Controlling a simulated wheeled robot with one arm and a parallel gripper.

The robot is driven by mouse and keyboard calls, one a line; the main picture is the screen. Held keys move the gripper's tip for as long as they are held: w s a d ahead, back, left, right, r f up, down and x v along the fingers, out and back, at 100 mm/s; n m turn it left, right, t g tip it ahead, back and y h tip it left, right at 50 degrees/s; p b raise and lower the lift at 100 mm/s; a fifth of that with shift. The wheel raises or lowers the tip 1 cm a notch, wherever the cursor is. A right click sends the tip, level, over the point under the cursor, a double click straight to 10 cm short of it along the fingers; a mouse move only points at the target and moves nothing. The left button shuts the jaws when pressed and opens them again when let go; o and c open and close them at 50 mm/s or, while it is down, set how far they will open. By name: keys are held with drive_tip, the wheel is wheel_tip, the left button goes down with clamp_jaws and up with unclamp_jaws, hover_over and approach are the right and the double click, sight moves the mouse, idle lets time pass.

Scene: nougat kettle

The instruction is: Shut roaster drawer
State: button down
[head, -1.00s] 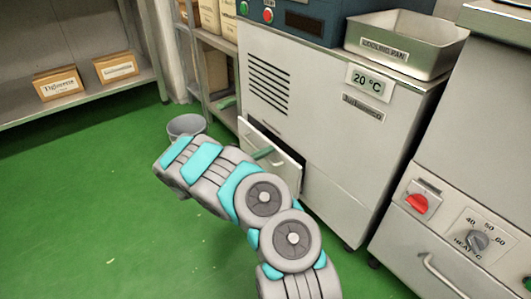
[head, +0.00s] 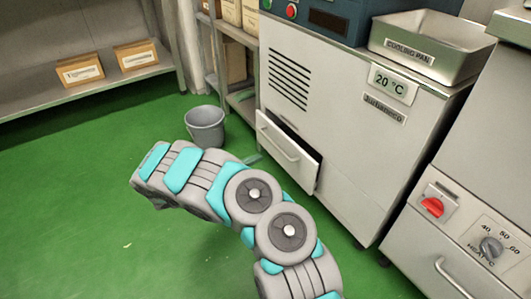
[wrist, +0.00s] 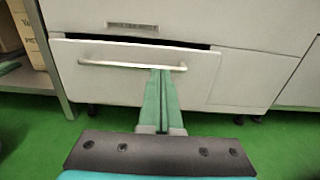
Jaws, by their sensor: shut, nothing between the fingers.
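The roaster drawer (head: 284,152) is a pale metal front with a bar handle, low on the white roaster cabinet (head: 325,100). It stands partly open, with a dark gap along its top and right side in the head view. The wrist view shows the drawer front (wrist: 105,85) and its handle (wrist: 115,65) facing me, with a dark gap above. My gripper (wrist: 161,71) is shut and empty, its green fingers pointing at the drawer, tips overlapping the handle's right part in the picture. I cannot tell whether they touch. In the head view my arm hides most of the gripper.
A grey bucket (head: 205,127) stands on the green floor left of the drawer, near a shelf rack. A cooling pan (head: 425,48) sits on top of the cabinet. A heater unit with a red switch (head: 432,207) stands at the right. The floor at left is clear.

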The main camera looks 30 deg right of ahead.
drive_tip(key=a, duration=0.1)
drive_tip(key=p, duration=0.2)
approach(306, 157)
drive_tip(key=d+b, duration=0.1)
drive_tip(key=d, duration=0.5)
drive_tip(key=shift+w+d+f, duration=0.1)
drive_tip(key=shift+d, duration=0.3)
drive_tip(key=shift+w+d+b, duration=0.1)
drive_tip(key=shift+d+b, duration=0.85)
drive_tip(key=shift+d, duration=1.35)
drive_tip(key=shift+a, duration=0.1)
